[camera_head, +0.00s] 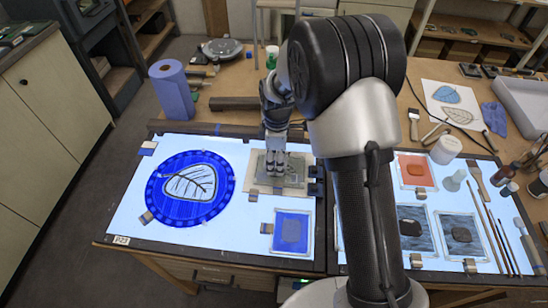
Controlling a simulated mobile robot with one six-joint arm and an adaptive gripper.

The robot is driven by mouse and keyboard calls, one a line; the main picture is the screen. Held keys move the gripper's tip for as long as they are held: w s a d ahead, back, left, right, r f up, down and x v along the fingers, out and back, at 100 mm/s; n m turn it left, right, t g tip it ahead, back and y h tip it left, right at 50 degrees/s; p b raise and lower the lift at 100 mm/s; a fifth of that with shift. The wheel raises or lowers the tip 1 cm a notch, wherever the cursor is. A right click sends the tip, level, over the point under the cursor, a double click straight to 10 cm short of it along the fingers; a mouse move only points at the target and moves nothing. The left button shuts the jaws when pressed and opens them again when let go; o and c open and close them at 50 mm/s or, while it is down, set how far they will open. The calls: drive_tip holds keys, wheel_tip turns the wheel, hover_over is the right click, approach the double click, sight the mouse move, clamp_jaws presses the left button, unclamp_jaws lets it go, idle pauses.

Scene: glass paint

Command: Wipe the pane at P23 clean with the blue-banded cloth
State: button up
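The P23 label (121,240) is on the front left corner of a lit glass table (130,205). A round blue pane (160,208) with a pale, dark-veined leaf lies on this table. A smaller blue square pane (292,232) with a darker middle patch lies to its right. My gripper (275,168) points down over a beige and grey square piece (258,183) behind the small pane. Its fingers look close together; whether they grip anything is unclear. I cannot make out a blue-banded cloth for certain.
My arm hides the table's middle. An orange pane (416,172), dark panes (461,236), brushes (500,240) and a white jar (446,149) are at right. A blue paper roll (172,90) stands behind the round pane. Dark bars (235,104) lie behind the lit table.

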sight(290, 170)
drive_tip(key=shift+s+d, duration=0.3)
drive_tip(key=shift+d, duration=0.4)
drive_tip(key=shift+s+d, duration=0.25)
drive_tip(key=shift+d, duration=0.4)
drive_tip(key=shift+s+d, duration=0.3)
drive_tip(key=shift+d, duration=0.4)
drive_tip(key=shift+w+a, duration=0.2)
drive_tip(key=shift+a, duration=0.7)
drive_tip(key=shift+w+a, duration=0.15)
drive_tip(key=shift+a, duration=0.75)
drive_tip(key=shift+w+a, duration=0.2)
drive_tip(key=shift+a, duration=0.7)
wheel_tip(290, 170, up, 5)
drive_tip(key=p, duration=0.3)
drive_tip(key=shift+p, duration=0.4)
drive_tip(key=shift+d, duration=0.1)
